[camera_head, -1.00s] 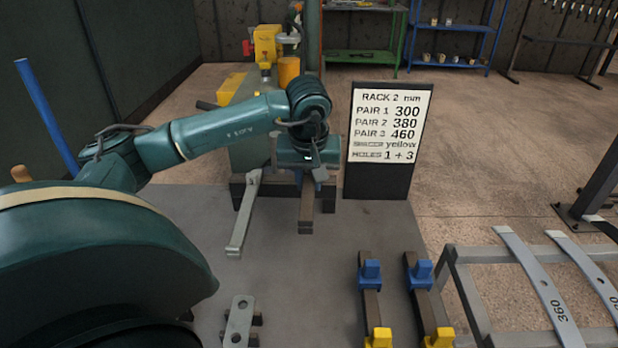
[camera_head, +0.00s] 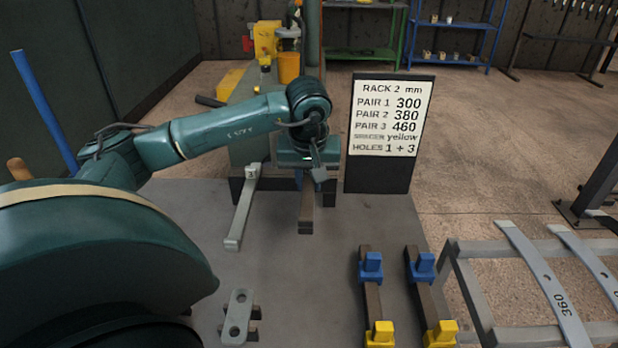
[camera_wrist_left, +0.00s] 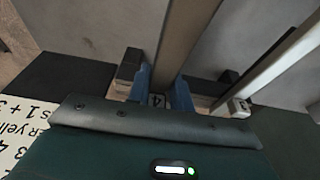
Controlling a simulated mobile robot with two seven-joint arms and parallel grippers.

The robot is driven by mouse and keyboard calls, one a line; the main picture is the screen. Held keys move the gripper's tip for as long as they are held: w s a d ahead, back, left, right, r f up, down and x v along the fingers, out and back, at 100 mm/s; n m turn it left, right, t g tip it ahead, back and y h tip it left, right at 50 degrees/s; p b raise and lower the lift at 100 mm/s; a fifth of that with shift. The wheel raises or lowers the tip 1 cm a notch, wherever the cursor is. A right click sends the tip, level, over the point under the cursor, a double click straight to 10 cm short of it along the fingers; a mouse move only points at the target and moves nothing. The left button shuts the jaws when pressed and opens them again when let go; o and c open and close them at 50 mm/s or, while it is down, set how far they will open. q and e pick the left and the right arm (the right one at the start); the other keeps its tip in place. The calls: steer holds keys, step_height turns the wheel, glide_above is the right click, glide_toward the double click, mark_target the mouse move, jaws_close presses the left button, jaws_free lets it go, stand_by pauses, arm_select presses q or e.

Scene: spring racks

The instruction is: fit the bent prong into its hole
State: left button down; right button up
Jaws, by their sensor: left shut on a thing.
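My left gripper (camera_head: 316,180) is over the rack at the back of the grey table. My right gripper is not in view.
A plate with two holes (camera_head: 238,318) lies at the front left. Two dark rails carry blue (camera_head: 371,264) and yellow (camera_head: 380,334) blocks. A sign (camera_head: 389,118) stands behind, and a rack with a strip marked 360 (camera_head: 550,290) is at the right. The table's middle is clear.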

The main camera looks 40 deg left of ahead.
arm_select(q)
steer(key=shift+f+b, duration=0.55)
steer(key=shift+f, duration=0.15)
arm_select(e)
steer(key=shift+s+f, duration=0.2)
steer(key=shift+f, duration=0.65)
arm_select(q)
steer(key=c, duration=1.3)
jaws_free()
steer(key=shift+o, duration=0.7)
steer(key=shift+f, duration=0.1)
steer(key=shift+d+r, duration=0.1)
steer(key=shift+r, duration=0.35)
steer(key=p+v, duration=0.1)
steer(key=v, duration=1)
steer(key=shift+v, duration=0.75)
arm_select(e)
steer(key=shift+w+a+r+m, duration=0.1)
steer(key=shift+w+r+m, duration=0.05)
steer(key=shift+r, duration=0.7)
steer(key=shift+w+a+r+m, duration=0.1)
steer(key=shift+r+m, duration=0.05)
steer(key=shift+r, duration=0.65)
arm_select(q)
steer(key=shift+s+d, duration=0.1)
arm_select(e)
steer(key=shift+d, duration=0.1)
